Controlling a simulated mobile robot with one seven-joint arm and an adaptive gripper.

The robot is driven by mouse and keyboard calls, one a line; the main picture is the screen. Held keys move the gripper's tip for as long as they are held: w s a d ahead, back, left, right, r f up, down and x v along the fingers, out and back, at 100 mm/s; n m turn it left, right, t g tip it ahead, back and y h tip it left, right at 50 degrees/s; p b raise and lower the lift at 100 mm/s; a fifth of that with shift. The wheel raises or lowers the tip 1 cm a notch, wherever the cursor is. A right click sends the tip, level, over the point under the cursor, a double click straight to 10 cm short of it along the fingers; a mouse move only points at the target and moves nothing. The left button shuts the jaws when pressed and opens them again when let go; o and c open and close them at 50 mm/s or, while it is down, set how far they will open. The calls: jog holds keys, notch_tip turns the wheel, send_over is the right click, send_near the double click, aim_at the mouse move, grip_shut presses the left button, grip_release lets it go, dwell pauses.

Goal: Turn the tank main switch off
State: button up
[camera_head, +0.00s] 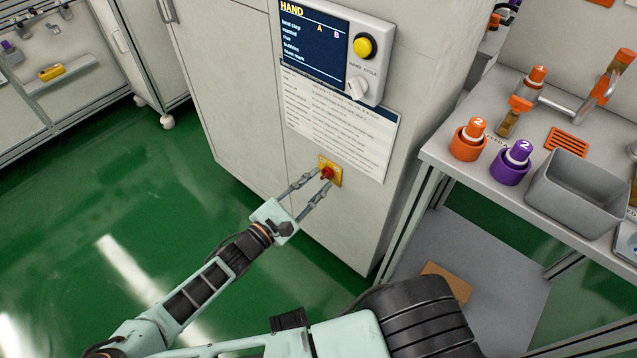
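A red rotary switch (326,173) on a yellow plate (336,170) sits low on the front of the pale cabinet. I take it to be the tank main switch, though its markings are too small to read. My gripper (322,178) reaches it from the lower left. Its two fingers are apart, with their tips at either side of the red knob. I cannot tell whether the tips touch the knob. The fingertips partly cover the plate and knob, and the knob's exact angle is unclear.
Above the switch are a printed notice (338,125) and a control panel (335,50) with a yellow button (365,46). To the right, a bench (440,150) holds orange and purple bottles and a grey bin (575,192). Green floor (190,200) is open at left.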

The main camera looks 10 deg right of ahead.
jog(key=shift+w+d, duration=0.3)
jog(key=shift+d, duration=0.1)
grip_shut()
